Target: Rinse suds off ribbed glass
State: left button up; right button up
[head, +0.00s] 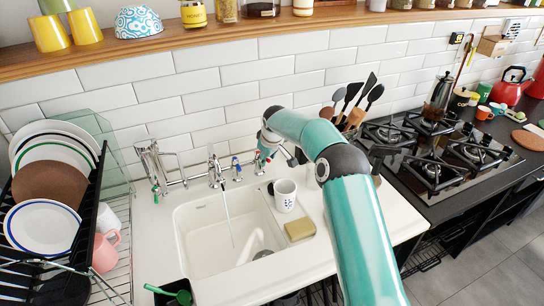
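I cannot make out a ribbed glass or suds for certain. The white sink (207,262) has a pale curved shape in its basin, too small to identify. A thin stream of water (228,218) runs into the basin from the chrome tap (215,172). My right arm reaches over the right counter to the back, and my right gripper (267,160) is beside the tap's red-marked end, behind the sink. Its fingers are small and partly hidden, so I cannot tell whether they are open or touching the tap. My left gripper is out of view.
A white patterned mug (285,195) and a tan sponge (300,230) stand right of the basin. A dish rack (100,190) with plates and cups is at left. A green brush (178,294) lies front left. The gas hob (430,160) is at right, utensils behind.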

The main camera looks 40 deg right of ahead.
jog(key=v, duration=1.2)
jog(key=shift+s, duration=0.2)
jog(key=shift+s+f, duration=0.1)
